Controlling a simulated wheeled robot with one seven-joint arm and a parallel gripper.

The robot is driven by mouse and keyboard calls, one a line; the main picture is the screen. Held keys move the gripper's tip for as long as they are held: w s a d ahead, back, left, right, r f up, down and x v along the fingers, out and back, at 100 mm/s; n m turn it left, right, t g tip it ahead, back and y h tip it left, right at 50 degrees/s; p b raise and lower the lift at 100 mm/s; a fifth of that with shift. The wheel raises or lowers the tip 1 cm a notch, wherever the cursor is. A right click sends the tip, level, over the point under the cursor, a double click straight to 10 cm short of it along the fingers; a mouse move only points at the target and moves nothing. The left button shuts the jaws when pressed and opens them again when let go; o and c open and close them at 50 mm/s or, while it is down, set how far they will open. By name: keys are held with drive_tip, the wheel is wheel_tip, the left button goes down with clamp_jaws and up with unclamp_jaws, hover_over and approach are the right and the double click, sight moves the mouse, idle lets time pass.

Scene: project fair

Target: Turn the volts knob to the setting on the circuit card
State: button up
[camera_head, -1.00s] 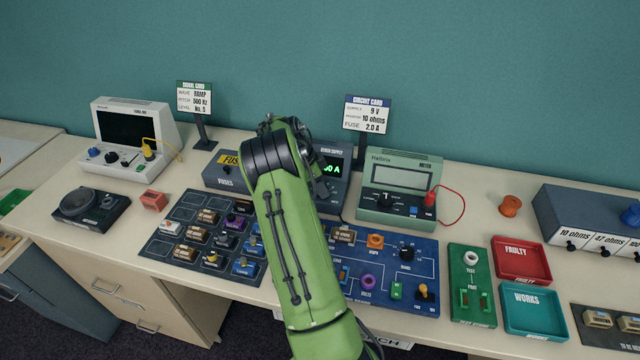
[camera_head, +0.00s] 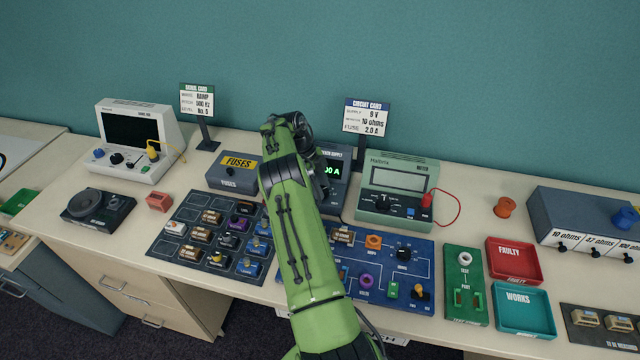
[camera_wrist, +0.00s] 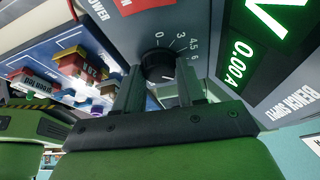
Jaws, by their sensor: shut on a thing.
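The volts knob (camera_wrist: 157,66) is a dark round knob on the grey bench supply's face in the wrist view. Marks 0, 3, 4.5 and 6 show around it; its pointer and the rest of the scale are hidden or unclear. My gripper (camera_wrist: 160,78) is shut on the knob, one finger on each side. The bench supply (camera_head: 340,158) is mostly behind my arm in the head view, and its green display (camera_wrist: 240,55) reads 0.00 A with a large V above. The circuit card (camera_head: 367,116) says supply 9 V, resistor 10 ohms, fuse 2.0 A.
The fuses box (camera_head: 232,180) stands left of the supply and the green meter (camera_head: 396,207) right of it. A blue circuit board (camera_head: 420,262) and a dark tray of parts (camera_head: 190,222) lie in front.

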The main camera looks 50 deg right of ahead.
idle(0.4)
drive_tip(key=o, duration=1)
drive_tip(key=shift+o, duration=0.2)
